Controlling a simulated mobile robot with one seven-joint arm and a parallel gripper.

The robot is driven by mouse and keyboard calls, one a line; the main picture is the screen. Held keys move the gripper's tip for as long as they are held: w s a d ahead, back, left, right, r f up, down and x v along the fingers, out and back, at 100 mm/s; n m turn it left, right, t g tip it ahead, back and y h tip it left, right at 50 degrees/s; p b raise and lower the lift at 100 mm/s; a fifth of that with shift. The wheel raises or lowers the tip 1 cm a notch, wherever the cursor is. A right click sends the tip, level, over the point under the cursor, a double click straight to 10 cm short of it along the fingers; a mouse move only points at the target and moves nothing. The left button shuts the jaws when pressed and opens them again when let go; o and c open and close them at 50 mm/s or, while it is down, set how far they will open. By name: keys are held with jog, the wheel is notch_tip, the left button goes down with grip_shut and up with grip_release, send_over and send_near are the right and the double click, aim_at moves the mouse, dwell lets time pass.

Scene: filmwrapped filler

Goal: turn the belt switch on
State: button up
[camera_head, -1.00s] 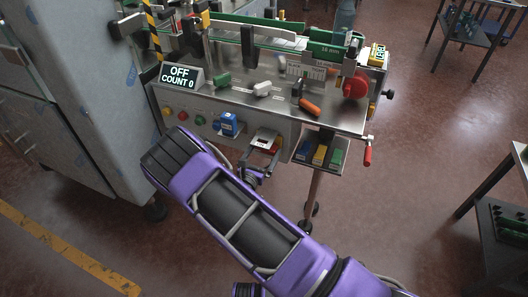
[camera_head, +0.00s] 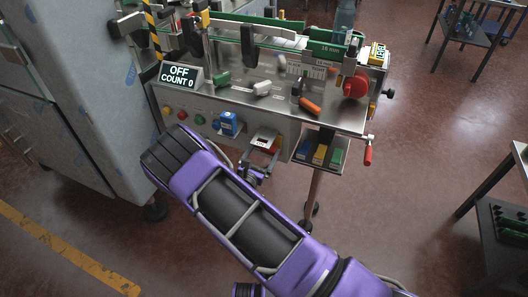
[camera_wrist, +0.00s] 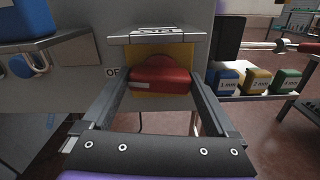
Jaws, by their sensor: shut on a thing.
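The belt switch is a red knob (camera_wrist: 160,80) on a yellow plate (camera_wrist: 160,54), under a grey-white hood with lettering, in the wrist view. A white mark on the knob's left end points towards a partly hidden label (camera_wrist: 112,72) starting "OF". My gripper (camera_wrist: 160,76) has one finger on each side of the knob and is shut on it. In the head view, my gripper (camera_head: 262,158) is at the machine's front panel, largely hiding the switch. The display (camera_head: 180,76) reads OFF, COUNT 0.
A blue padlock-like block (camera_head: 228,123) hangs left of the switch. Red, yellow and green buttons (camera_head: 182,114) lie farther left. A bin rack (camera_head: 321,151) with blue, yellow and green blocks is close on the right. A red-handled crank (camera_head: 367,155) sticks out beyond it.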

jog(key=m+b, duration=0.1)
jog(key=m, duration=0.3)
jog(key=shift+f+b, duration=0.2)
jog(key=shift+b, duration=0.1)
jog(key=m+b, duration=0.1)
jog(key=m, duration=0.3)
jog(key=shift+b, duration=0.4)
jog(key=m+b, duration=0.3)
jog(key=m, duration=0.1)
jog(key=shift+f+m, duration=0.15)
jog(key=shift+m, duration=0.15)
jog(key=shift+s+m+b, duration=0.1)
jog(key=shift+m+b, duration=0.75)
jog(key=shift+m, duration=1.05)
jog(key=o, duration=1)
jog(key=shift+r, duration=0.2)
jog(key=v, duration=1.7)
jog(key=shift+s+p, duration=0.2)
jog(key=shift+p, duration=0.1)
